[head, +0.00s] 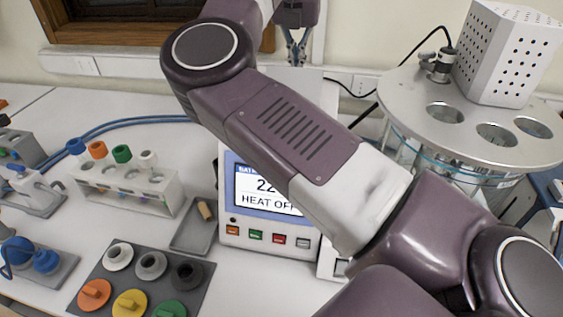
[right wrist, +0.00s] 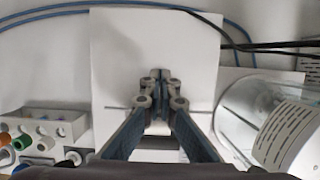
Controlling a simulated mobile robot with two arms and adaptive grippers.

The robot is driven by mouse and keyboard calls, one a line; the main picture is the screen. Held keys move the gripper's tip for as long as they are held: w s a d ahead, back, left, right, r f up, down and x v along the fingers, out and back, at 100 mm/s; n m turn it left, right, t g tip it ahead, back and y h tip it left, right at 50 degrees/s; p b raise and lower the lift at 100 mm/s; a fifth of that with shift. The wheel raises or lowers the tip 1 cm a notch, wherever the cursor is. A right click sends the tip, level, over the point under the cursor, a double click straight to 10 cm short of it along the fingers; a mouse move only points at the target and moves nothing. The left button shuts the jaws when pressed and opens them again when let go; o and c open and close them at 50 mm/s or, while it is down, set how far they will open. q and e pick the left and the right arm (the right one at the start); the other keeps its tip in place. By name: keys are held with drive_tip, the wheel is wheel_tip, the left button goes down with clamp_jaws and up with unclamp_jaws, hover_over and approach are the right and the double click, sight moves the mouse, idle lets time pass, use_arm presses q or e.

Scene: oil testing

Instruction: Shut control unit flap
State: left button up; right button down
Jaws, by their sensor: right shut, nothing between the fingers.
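The control unit (head: 228,190) is a white box in the middle of the head view, with a lit display (head: 250,185) reading HEAT OFF and a row of coloured buttons (head: 268,238) below. My right arm crosses in front and hides much of it. A white panel (head: 315,85) rises behind the arm; I cannot tell whether it is the flap. My right gripper (head: 297,58) is at the top of the head view, above this panel. In the right wrist view its fingers (right wrist: 161,76) are together and empty, in front of a white surface (right wrist: 120,50). Contact is unclear. My left gripper is out of view.
A round metal-topped bath (head: 410,88) with a perforated box (head: 505,60) stands at right. A white rack (head: 120,190), a grey tray (head: 190,240) and a dark holder with coloured caps (head: 140,268) are at left. Blue hoses (head: 140,120) run behind.

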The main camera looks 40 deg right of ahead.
sight(294, 74)
drive_tip(key=shift+s+a+f+b, duration=0.1)
drive_tip(key=shift+s+a+b, duration=0.15)
drive_tip(key=shift+a+b, duration=0.25)
drive_tip(key=shift+s+a+b, duration=1)
drive_tip(key=shift+a+b, duration=0.1)
drive_tip(key=shift+b, duration=0.15)
drive_tip(key=shift+s+a+b, duration=0.75)
drive_tip(key=shift+a+b, duration=0.1)
drive_tip(key=shift+a, duration=0.1)
drive_tip(key=shift+s+a, duration=0.2)
drive_tip(key=shift+a, duration=0.05)
